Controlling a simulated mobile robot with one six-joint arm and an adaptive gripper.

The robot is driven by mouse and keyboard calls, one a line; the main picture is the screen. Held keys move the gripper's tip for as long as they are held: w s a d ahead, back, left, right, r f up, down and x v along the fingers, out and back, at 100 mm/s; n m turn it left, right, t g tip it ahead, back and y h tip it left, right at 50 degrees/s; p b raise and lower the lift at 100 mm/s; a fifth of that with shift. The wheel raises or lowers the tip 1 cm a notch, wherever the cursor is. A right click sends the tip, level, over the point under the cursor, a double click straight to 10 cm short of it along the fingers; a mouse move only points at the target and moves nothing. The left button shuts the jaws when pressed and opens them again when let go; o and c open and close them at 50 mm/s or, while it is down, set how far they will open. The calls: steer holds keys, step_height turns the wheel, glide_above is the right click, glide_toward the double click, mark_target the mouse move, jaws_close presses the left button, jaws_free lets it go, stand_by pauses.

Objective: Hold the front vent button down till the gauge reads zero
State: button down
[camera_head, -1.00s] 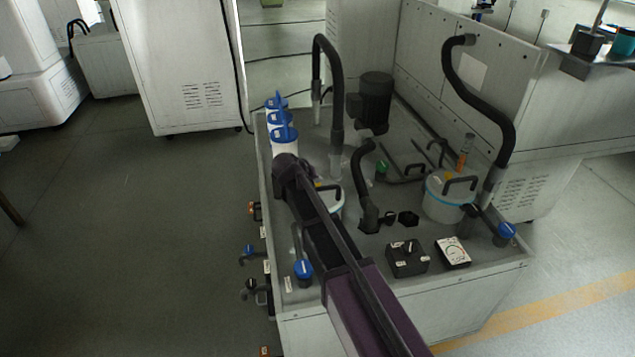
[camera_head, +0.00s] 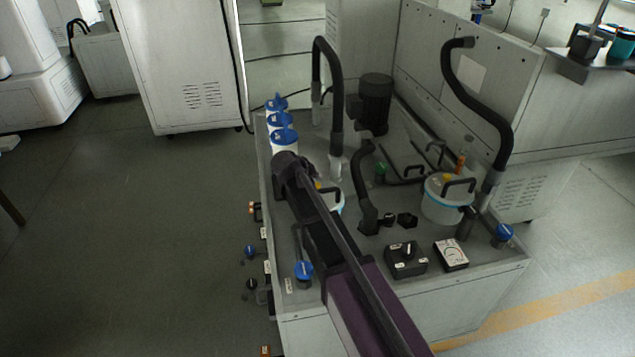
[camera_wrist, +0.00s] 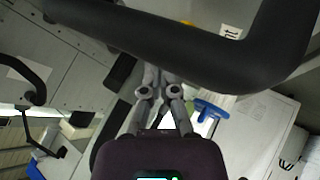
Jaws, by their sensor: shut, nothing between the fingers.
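A yellow button (camera_head: 447,176) shows on the lid of the right white canister (camera_head: 440,205), which has a black handle. A second white canister (camera_head: 337,203) is mostly hidden behind my arm, with a bit of yellow (camera_head: 318,184) on its top. I cannot tell which is the front vent button, or whether either is pressed. A white-faced gauge (camera_head: 452,254) lies near the front edge; its reading is too small to make out. My gripper (camera_wrist: 158,72) shows shut and empty in the wrist view, under a thick black bar. My arm hides it in the head view.
A black box with a knob (camera_head: 406,258) sits beside the gauge. Blue valve handles stand at the right (camera_head: 504,232) and front left (camera_head: 303,270). Black hoses (camera_head: 335,95) arch over the deck, and blue-topped white bottles (camera_head: 284,140) line its left edge.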

steer(key=shift+r, duration=0.1)
stand_by(0.3)
step_height(320, 180, up, 5)
steer(key=p, duration=0.5)
stand_by(0.6)
steer(key=s+d+r+m+g+y+p, duration=0.1)
steer(key=s+d+g+p, duration=0.3)
steer(key=s+d, duration=0.7)
steer(key=s+d+r+m+g+y+p, duration=0.1)
steer(key=s+d+r+g+y+p, duration=0.2)
steer(key=s+d, duration=0.9)
steer(key=s+p, duration=0.2)
steer(key=p, duration=0.1)
steer(key=shift+s+d+r+m+g+y, duration=0.2)
steer(key=shift+r+m+g+y, duration=0.1)
steer(key=shift+r+g+y, duration=0.1)
steer(key=shift+s, duration=0.1)
stand_by(0.5)
